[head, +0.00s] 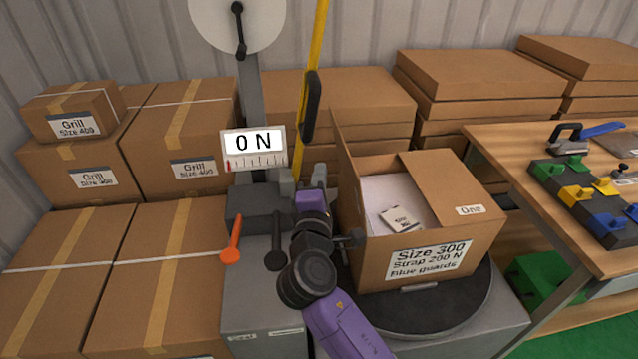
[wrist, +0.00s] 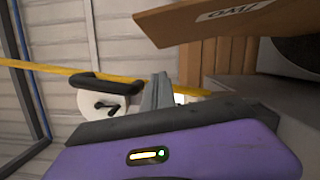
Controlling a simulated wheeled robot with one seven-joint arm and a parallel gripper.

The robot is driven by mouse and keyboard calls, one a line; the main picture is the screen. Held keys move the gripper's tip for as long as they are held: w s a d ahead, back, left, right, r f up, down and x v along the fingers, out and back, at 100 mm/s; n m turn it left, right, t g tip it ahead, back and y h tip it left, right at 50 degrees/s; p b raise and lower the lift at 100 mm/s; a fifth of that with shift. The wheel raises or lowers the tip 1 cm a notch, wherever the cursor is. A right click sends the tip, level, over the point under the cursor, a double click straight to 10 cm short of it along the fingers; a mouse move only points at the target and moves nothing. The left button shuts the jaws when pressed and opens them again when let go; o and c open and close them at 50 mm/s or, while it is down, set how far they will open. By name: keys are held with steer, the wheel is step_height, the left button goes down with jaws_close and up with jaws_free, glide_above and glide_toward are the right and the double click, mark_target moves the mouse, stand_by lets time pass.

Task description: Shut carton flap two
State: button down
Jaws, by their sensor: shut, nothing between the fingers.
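The open carton (head: 440,235), labelled Size 300, stands on a dark round turntable. Flap one (head: 455,185), marked One, lies folded inward over the right part of the opening. Flap two (head: 346,170) stands up, nearly edge-on, at the carton's left side. In the wrist view flap two (wrist: 215,20) shows at the top, its label upside down. My gripper (head: 318,175) is shut and empty, just left of flap two; its fingers also show in the wrist view (wrist: 158,88). Contact with the flap cannot be told. A white packet (head: 401,219) lies inside.
A post with a 0 N display (head: 254,146), an orange lever (head: 232,240) and a yellow strap (head: 318,45) stand left of the carton. Stacked cartons (head: 185,125) fill the left and back. A wooden bench (head: 520,160) with tools stands at the right.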

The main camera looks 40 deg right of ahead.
steer(key=d+r+p, duration=0.1)
steer(key=d+p, duration=0.1)
steer(key=d, duration=0.4)
steer(key=shift+w+d, duration=0.15)
steer(key=shift+w, duration=0.1)
steer(key=shift+s+d, duration=0.1)
